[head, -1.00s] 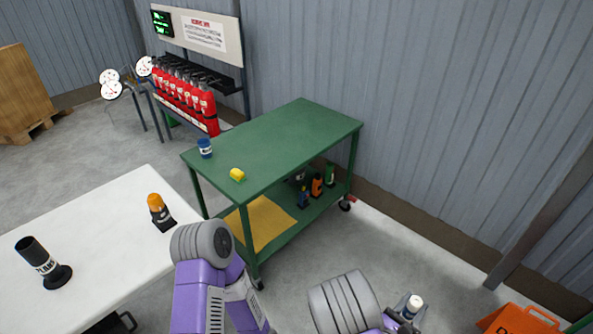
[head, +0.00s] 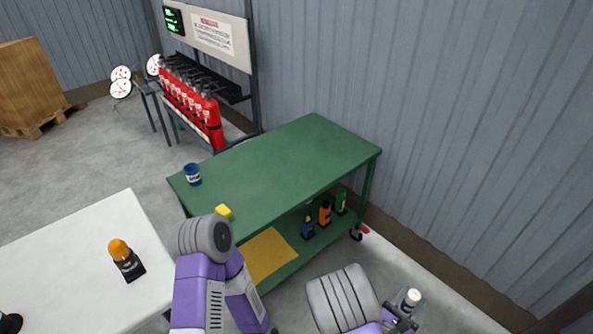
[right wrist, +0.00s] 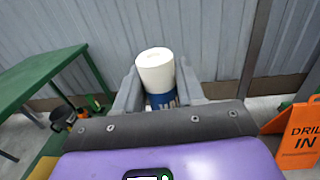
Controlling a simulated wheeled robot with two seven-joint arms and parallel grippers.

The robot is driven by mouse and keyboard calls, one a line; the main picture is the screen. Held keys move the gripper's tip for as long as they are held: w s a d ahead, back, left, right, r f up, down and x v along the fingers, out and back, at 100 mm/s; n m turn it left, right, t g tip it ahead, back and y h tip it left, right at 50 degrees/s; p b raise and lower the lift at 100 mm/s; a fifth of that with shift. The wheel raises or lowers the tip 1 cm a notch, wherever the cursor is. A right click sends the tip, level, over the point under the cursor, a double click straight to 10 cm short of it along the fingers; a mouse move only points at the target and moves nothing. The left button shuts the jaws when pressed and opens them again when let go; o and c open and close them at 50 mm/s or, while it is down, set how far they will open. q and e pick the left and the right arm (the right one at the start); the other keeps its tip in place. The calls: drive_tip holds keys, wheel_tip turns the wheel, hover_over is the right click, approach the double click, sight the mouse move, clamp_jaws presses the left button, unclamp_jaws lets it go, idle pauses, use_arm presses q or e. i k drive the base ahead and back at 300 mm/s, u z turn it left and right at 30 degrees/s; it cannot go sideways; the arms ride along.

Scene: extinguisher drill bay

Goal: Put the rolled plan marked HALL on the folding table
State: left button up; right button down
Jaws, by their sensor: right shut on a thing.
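My right gripper (head: 407,312) is shut on a white rolled plan (head: 412,297), held upright at the lower right of the head view. In the right wrist view the roll (right wrist: 155,75) stands between the fingers (right wrist: 158,95), with a blue band carrying white letters, partly hidden, so I cannot read the whole word. The white table (head: 60,275), which looks like the folding table, is at the lower left of the head view, away from my right gripper. My left gripper is out of view.
A black-and-orange beacon (head: 128,265) stands on the white table. An orange sign (right wrist: 300,130) is at right in the wrist view.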

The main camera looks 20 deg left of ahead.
sight(52, 268)
drive_tip(key=u, duration=1.7)
